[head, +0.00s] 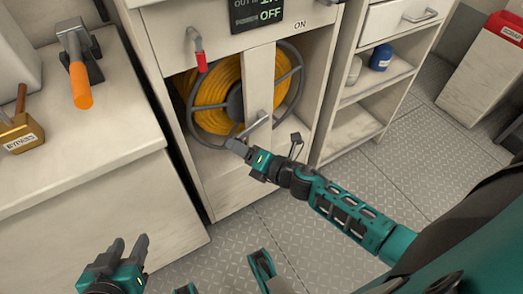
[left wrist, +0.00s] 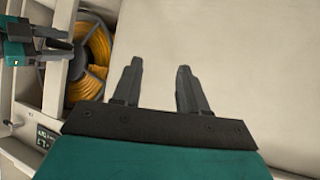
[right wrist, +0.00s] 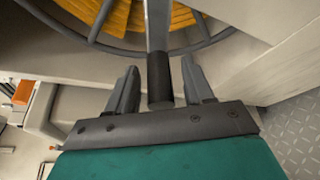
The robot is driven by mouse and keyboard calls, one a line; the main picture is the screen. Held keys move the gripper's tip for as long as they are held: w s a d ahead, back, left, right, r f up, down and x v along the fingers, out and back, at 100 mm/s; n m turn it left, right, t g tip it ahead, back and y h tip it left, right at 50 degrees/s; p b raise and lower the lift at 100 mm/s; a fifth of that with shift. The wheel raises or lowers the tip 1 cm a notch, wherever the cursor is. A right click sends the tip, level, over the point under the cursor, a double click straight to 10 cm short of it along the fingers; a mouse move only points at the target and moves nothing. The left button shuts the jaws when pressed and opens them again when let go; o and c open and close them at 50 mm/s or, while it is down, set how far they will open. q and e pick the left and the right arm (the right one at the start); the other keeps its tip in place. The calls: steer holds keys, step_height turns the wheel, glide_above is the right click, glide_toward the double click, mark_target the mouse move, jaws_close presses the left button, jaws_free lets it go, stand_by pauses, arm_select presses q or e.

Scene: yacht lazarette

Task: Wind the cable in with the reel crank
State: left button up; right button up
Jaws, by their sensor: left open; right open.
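The cable reel (head: 281,76) sits in the white cabinet, with yellow-orange cable (head: 218,82) wound on it. Its grey metal crank (head: 256,122) stands out in front of the reel's centre. My right gripper (head: 236,146) is open at the crank's outer end. In the right wrist view, the crank's dark grip (right wrist: 160,82) lies between the spread fingers (right wrist: 159,88), with a gap visible on the left side; contact on the right cannot be told. My left gripper (head: 129,247) is open and empty, low in front of the left bench. The left wrist view also shows the cable (left wrist: 93,62).
A panel (head: 258,14) above the reel reads OFF, beside an ON label. A red-handled lever (head: 201,60) hangs at its left. The left bench (head: 75,150) holds an orange-handled lever (head: 80,84) and a brass padlock-like block (head: 20,132). A cabinet post stands before the reel.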

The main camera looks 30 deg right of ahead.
arm_select(q)
steer(key=shift+s+a+r+p, duration=0.15)
steer(key=shift+a+r+p, duration=0.15)
steer(key=shift+p, duration=0.4)
arm_select(e)
steer(key=v, duration=1.1)
steer(key=shift+s, duration=0.25)
arm_select(q)
steer(key=shift+d, duration=0.1)
arm_select(e)
steer(key=shift+s+r, duration=0.1)
